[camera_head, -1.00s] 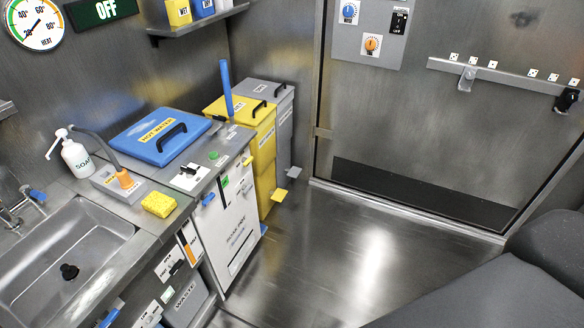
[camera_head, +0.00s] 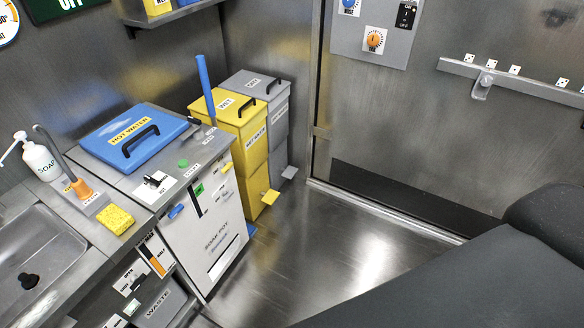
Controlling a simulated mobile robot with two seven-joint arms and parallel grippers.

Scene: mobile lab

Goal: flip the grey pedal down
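The grey pedal (camera_head: 289,172) sticks out low at the front of the grey bin (camera_head: 272,122), near the floor in the back corner. It looks roughly level, but it is too small to tell its exact tilt. The grey bin's lid (camera_head: 251,83) is shut, with a black handle on it. The bin stands just behind the yellow bin. Neither of my grippers shows in the head view.
The yellow bin (camera_head: 237,137) with its yellow pedal (camera_head: 270,196) stands just in front. The white-fronted soak pot cabinet (camera_head: 216,231) and sink counter line the left. Open metal floor (camera_head: 300,235) lies before the bins.

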